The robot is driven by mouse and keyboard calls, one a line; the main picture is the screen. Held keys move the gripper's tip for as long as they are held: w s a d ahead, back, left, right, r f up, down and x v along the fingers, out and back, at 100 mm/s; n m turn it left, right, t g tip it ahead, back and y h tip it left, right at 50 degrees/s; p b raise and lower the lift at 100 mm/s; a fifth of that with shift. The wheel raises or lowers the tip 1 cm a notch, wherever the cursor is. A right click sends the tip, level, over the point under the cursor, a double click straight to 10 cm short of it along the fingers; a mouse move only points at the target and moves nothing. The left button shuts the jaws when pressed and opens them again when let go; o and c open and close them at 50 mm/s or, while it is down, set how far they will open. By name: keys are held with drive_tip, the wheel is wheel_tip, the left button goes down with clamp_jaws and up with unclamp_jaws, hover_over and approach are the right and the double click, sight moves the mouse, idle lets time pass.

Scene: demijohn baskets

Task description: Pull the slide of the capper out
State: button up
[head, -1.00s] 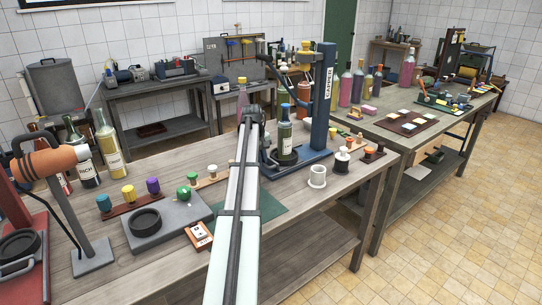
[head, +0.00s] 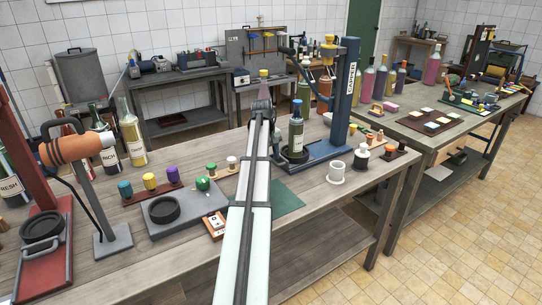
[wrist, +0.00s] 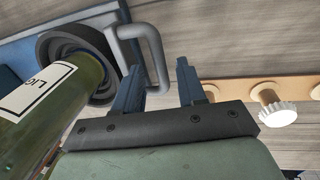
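The capper (head: 348,85) is a blue stand with a tall labelled column on the near bench. A green bottle (head: 297,133) with a blue top stands in its dark round holder. In the wrist view the bottle (wrist: 50,95) is at the left, beside the dark holder (wrist: 75,50). A grey U-shaped handle (wrist: 155,47) sticks out next to the holder. My gripper (wrist: 160,64) is open, its two blue fingers either side of the handle's bar, with gaps visible. In the head view my arm hides the fingers.
A wooden strip with pale knobs and a white ribbed cap (wrist: 277,108) lies right of my fingers. A grey plate with a black ring (head: 163,210) and coloured stoppers (head: 150,181) lie left of my arm.

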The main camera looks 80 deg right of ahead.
drive_tip(key=shift+r, duration=0.1)
wheel_tip(320, 180, up, 13)
drive_tip(key=w+a, duration=0.1)
drive_tip(key=shift+w+a+r, duration=0.2)
drive_tip(key=shift+w+a, duration=0.15)
drive_tip(key=shift+w, duration=0.05)
idle(0.7)
